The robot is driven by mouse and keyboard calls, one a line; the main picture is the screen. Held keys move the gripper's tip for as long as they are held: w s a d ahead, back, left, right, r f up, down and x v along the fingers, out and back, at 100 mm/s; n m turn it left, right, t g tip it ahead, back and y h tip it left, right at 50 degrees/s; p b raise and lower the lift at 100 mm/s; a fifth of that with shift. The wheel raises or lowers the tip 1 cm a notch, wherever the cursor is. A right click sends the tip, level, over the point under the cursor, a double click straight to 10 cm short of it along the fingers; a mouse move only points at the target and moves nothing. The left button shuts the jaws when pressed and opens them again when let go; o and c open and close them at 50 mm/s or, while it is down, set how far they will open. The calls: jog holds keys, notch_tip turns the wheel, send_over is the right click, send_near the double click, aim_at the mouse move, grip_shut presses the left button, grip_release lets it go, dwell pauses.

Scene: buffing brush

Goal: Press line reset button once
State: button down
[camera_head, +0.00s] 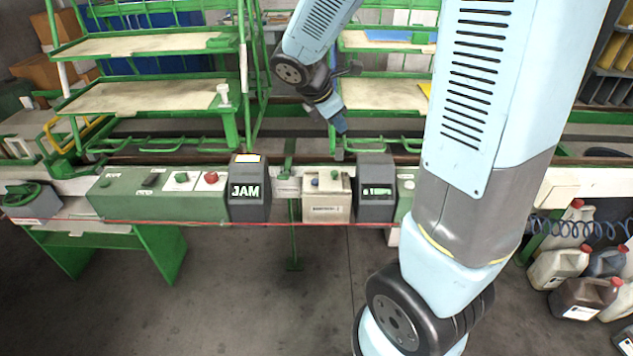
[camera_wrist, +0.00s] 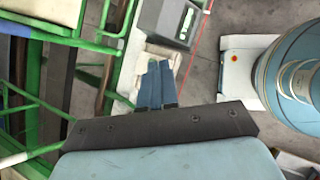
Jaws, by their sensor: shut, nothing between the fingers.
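The control rail holds a long green panel (camera_head: 120,205) with a red button (camera_head: 211,177), a button on a white plate (camera_head: 181,178) and a dark switch (camera_head: 150,180). Right of it is a beige box (camera_head: 327,206) with a blue button (camera_head: 315,182), a second small control and a label too small to read. I cannot tell by label which is the line reset button. My gripper (camera_head: 341,128) is shut and empty, pointing down above and behind the beige box. In the wrist view the shut fingertips (camera_wrist: 158,68) overlap the pale box, hiding its controls.
A grey display reading JAM (camera_head: 249,192) and another grey display (camera_head: 376,190) flank the beige box closely. Green racks with shelves (camera_head: 150,98) stand behind the rail. Jugs (camera_head: 560,262) stand on the floor at right. The floor before the rail is clear.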

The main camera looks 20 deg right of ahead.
aim_at(315, 182)
jog(key=w+a+f+n+t+h, duration=0.1)
jog(key=w+a+f+n+h, duration=0.1)
jog(key=w+f+n, duration=0.7)
notch_tip(315, 182, down, 3)
jog(key=a+n, duration=0.1)
jog(key=n, duration=0.2)
jog(key=shift+a+t, duration=0.3)
jog(key=shift+a, duration=0.1)
jog(key=shift+s+f, duration=0.1)
jog(key=shift+f, duration=4.2)
